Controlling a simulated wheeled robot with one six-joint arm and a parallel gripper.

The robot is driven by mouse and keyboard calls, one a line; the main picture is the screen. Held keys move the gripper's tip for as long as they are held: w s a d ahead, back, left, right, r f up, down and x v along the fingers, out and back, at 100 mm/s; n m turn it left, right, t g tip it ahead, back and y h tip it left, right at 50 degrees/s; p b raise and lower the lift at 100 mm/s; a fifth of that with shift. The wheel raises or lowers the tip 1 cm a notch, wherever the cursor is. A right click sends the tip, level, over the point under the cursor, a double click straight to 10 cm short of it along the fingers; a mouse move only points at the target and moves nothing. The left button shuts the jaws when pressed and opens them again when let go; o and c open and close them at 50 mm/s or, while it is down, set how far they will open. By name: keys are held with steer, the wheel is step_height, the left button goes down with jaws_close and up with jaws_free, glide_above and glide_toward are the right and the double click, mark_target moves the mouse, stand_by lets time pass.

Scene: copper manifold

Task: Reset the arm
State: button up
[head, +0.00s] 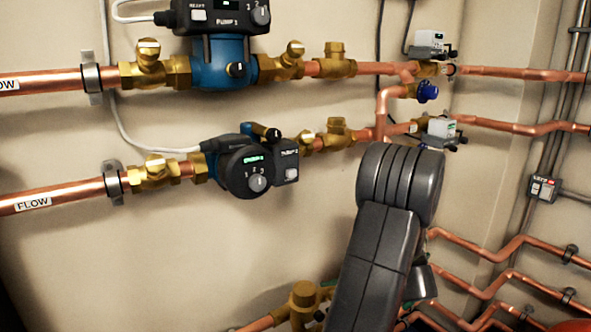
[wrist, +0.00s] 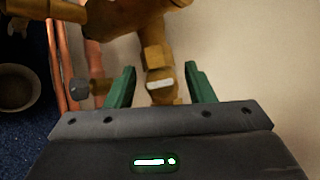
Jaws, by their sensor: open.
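My gripper (wrist: 160,66) shows in the wrist view with its two green fingers apart. A brass valve part (wrist: 158,56) with a pale, bright face lies in the gap between the fingers, and I see no finger closed on it. I cannot tell how deep between the fingers it sits. In the head view my dark grey arm reaches down at the lower right of centre and hides most of my gripper. A brass fitting (head: 303,295) shows at the bottom, left of the arm.
The upper pump (head: 222,62) and lower pump (head: 250,168) sit on copper pipes along the beige wall. More copper pipes (head: 500,250) run right of my arm. The wrist view shows copper pipes (wrist: 62,60) and a round grey object (wrist: 16,88) at left.

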steer(key=m+t, duration=0.2)
steer(key=m, duration=0.2)
steer(key=m+t+y, duration=0.1)
steer(key=m+t, duration=0.2)
steer(key=m, duration=0.1)
steer(key=m+t+h, duration=0.1)
steer(key=m+t, duration=0.1)
steer(key=m, duration=0.2)
steer(key=m+t+h, duration=0.1)
steer(key=m+t, duration=0.2)
steer(key=m, duration=0.2)
